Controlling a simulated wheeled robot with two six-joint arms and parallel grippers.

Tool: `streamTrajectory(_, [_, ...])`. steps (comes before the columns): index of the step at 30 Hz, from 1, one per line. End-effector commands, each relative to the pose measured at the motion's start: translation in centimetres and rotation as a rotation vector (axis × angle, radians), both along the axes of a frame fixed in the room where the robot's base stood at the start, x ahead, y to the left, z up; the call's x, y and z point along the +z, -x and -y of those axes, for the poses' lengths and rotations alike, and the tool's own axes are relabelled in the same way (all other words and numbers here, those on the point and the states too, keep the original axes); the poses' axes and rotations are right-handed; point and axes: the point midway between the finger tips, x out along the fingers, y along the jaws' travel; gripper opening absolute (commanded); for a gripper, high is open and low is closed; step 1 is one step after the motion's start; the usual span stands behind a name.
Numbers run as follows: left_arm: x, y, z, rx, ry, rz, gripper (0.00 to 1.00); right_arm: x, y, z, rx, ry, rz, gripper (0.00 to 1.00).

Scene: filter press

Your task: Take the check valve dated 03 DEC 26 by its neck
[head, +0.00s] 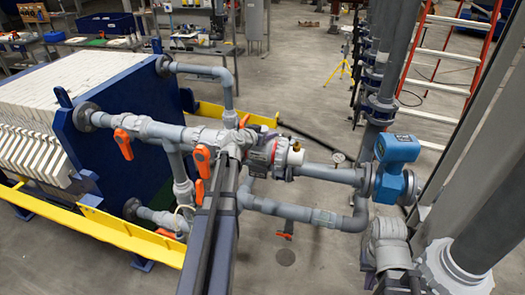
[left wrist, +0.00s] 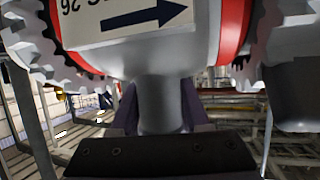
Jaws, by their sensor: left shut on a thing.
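The check valve (left wrist: 150,45) fills the top of the left wrist view, a pale grey body between red rings and toothed grey collars. Its label (left wrist: 125,18) is upside down; I read "C 26" and a dark arrow, and the rest of the date is cut off. A short round neck (left wrist: 158,105) extends down from the body. My left gripper (left wrist: 160,118) is shut on this neck, one finger on each side. My right gripper is not in view.
Orange-handled valves (head: 124,144) and grey pipes surround the valve in the head view. A blue filter press plate (head: 115,150) and yellow rail (head: 120,232) stand left. A blue meter (head: 395,150) is at right. Open floor (head: 300,85) lies behind.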

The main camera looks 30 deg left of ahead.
Motion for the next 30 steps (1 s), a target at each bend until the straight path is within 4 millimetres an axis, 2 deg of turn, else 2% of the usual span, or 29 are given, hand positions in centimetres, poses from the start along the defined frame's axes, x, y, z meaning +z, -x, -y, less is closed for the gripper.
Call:
streamTrajectory(1, [0.02,0.01,-0.02,0.001,0.0,0.0,0.16,0.01,0.0,0.0,0.0,0.0,0.0,0.0])
streamTrajectory(6, [0.03,0.01,-0.02,0.001,0.0,0.001,0.0,0.01,0.0,0.0,0.0,0.0,0.0,0.0])
streamTrajectory(30, [0.04,0.01,-0.03,0.001,0.0,0.001,0.0,0.02,0.0,0.0,0.0,0.0,0.0,0.0])
